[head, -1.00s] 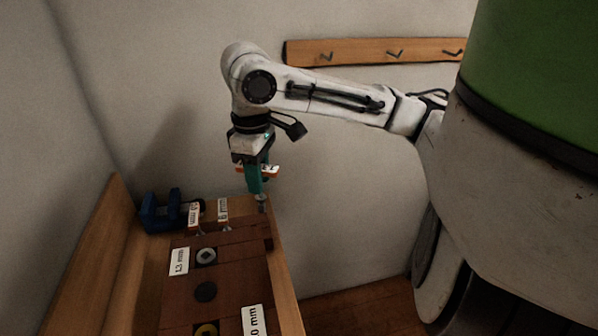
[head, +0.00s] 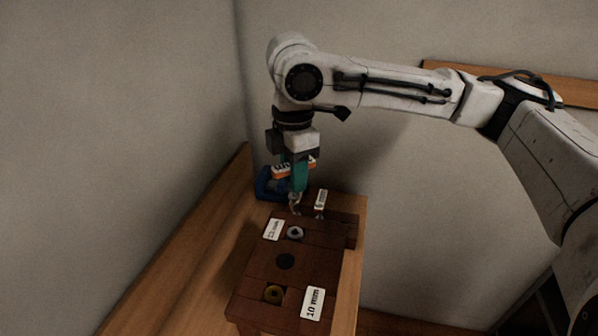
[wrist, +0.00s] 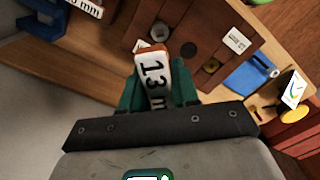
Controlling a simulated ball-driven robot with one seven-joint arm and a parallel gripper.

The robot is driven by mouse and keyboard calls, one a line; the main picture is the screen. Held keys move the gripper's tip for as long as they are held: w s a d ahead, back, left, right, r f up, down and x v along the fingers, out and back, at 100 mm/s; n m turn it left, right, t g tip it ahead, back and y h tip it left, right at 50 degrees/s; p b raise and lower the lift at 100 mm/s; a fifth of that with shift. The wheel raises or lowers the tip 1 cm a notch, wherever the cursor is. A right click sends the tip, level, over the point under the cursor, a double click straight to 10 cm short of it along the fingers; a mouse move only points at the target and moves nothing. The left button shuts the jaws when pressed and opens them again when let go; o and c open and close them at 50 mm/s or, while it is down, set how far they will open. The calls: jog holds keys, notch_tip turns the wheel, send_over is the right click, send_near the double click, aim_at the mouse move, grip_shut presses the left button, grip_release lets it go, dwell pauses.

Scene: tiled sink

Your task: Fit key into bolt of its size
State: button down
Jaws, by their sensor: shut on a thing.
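My gripper (head: 298,188) is shut on a key with an orange-edged white tag (head: 283,170). In the wrist view the tag (wrist: 153,72) reads 13 mm, the end of the text cut off. The key points down, its tip just behind the grey bolt (head: 295,232); I cannot tell whether they touch. The grey bolt has a light hole and sits beside a 13 mm label (head: 273,230) on the dark wooden block (head: 262,262). A black bolt (head: 285,261) is in the middle. A yellow bolt (head: 273,293) is in front, by a 10 mm label (head: 313,303).
Another tagged key (head: 320,199) stands at the back of the block, close right of my gripper. A blue clamp-like object (head: 268,184) is behind. The wrist view shows a blue tray (wrist: 250,75) beside the block. A wall closes off the back.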

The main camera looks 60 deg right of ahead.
aim_at(295, 196)
jog(key=shift+r+p, duration=0.1)
jog(key=shift+p, duration=0.2)
jog(key=shift+f+b, duration=1.85)
jog(key=shift+f, duration=1.15)
jog(key=shift+p, duration=0.6)
jog(key=shift+f+b, duration=1.05)
jog(key=shift+f, duration=0.65)
jog(key=c, duration=0.8)
grip_release()
jog(key=shift+r, duration=0.1)
notch_tip(295, 196, up, 11)
jog(key=shift+f, duration=0.1)
